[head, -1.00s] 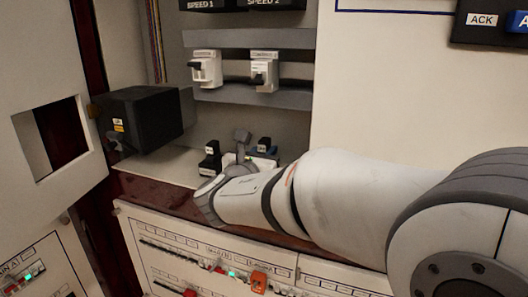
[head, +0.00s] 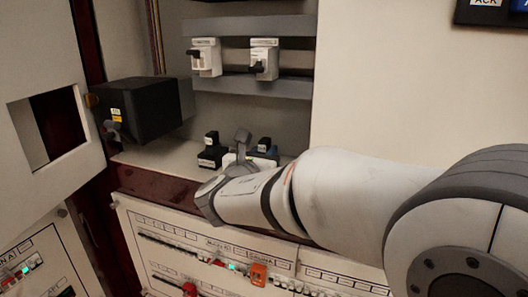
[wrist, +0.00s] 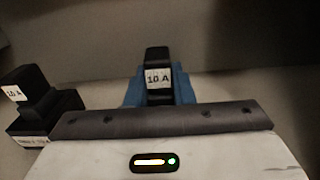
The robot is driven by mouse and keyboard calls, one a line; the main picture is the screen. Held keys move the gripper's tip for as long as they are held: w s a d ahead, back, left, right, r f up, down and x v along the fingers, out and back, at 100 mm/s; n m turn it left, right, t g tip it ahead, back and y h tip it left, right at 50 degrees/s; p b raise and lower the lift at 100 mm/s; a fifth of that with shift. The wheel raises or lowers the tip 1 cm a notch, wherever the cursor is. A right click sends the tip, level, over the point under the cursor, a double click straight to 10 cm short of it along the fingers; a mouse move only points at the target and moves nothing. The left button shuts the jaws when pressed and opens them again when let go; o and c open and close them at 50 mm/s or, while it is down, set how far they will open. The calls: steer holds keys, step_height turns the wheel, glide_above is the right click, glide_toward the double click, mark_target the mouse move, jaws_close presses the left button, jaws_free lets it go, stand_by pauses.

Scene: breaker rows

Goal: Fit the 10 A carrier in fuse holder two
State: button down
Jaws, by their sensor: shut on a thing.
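A black 10 A carrier (wrist: 158,58) with a white label stands upright between the blue fingers of my gripper (wrist: 158,88) in the wrist view. My gripper is shut on it. In the head view the held carrier (head: 264,145) shows just beyond my wrist, low over the cabinet floor. Its lower part is hidden. Two white fuse holders, a left one (head: 206,58) and a right one (head: 264,60), are on the rail above, each with a black part at its front. Their labels are too small to read.
A black box (head: 142,110) is at the cabinet's left, beside the open door (head: 45,90). A grey rail (head: 255,87) runs below the holders. A labelled breaker panel (head: 200,245) is in front.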

steer(key=shift+f, duration=0.15)
steer(key=c, duration=1.2)
jaws_free()
steer(key=shift+o, duration=0.2)
steer(key=shift+s, duration=0.1)
steer(key=p+v, duration=0.1)
steer(key=v, duration=0.6)
steer(key=shift+s+a, duration=0.15)
steer(key=shift+s, duration=0.2)
